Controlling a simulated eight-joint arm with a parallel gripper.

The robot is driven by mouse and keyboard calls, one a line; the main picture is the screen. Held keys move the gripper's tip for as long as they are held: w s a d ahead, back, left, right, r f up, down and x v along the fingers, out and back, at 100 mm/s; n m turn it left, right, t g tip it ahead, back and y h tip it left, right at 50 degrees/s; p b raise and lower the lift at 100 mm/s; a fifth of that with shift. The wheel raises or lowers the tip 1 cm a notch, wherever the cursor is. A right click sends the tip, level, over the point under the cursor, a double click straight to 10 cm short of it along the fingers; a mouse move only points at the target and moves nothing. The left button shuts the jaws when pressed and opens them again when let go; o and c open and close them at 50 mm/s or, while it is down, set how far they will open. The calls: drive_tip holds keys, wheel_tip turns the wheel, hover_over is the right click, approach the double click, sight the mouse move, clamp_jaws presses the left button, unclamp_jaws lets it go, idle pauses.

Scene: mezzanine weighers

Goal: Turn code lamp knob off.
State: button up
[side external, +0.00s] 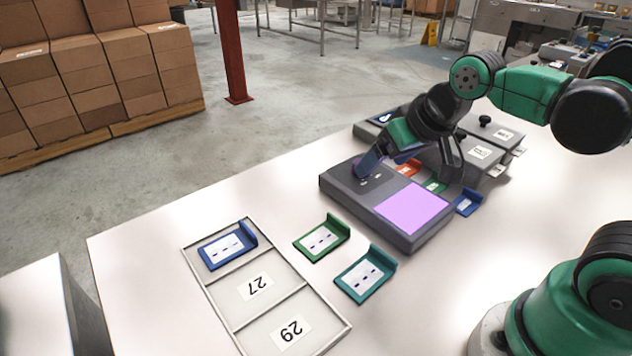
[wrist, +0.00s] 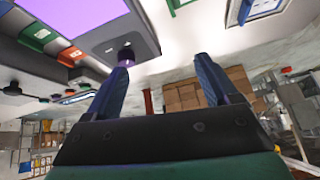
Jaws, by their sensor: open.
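The code lamp (side external: 345,188) is a dark grey box on the white table, with its panel (side external: 412,207) lit purple. The lit panel also shows in the wrist view (wrist: 75,12). Its small knob (wrist: 126,53) shows in the wrist view, dark with a purple tint, right at the tip of the left finger. My gripper (side external: 405,176) is open above the lamp, one blue finger reaching down at the knob end. In the wrist view my gripper (wrist: 165,68) has its fingers wide apart with nothing between them. In the side view the finger mostly hides the knob; contact is unclear.
A tray (side external: 222,293) with compartments marked 27 and 29 holds a blue tag holder (side external: 228,247). Green (side external: 322,239) and teal (side external: 365,273) holders lie between tray and lamp. Grey lidded units (side external: 480,150) and small coloured holders crowd behind the lamp.

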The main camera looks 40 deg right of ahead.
drive_tip(key=w+d+f+m+g, duration=0.1)
drive_tip(key=w+d+m+g, duration=0.1)
drive_tip(key=w+d+m, duration=0.1)
drive_tip(key=w+d+f+m+g, duration=0.2)
drive_tip(key=w+d+m, duration=0.1)
drive_tip(key=w+m, duration=0.2)
drive_tip(key=w+d+f+m+g, duration=0.1)
drive_tip(key=w+d+m+g, duration=0.1)
drive_tip(key=m, duration=0.6)
drive_tip(key=shift+w+d+f, duration=0.15)
drive_tip(key=shift+w+d, duration=0.1)
drive_tip(key=shift+w, duration=0.35)
drive_tip(key=shift+w+d+f, duration=0.15)
drive_tip(key=shift+w+d, duration=0.1)
drive_tip(key=shift+w, duration=0.3)
drive_tip(key=shift+w+d+f+m, duration=0.1)
drive_tip(key=shift+d+f+m, duration=0.15)
drive_tip(key=shift+f, duration=0.35)
drive_tip(key=shift+a+f, duration=0.1)
drive_tip(key=shift+f, duration=2.4)
clamp_jaws()
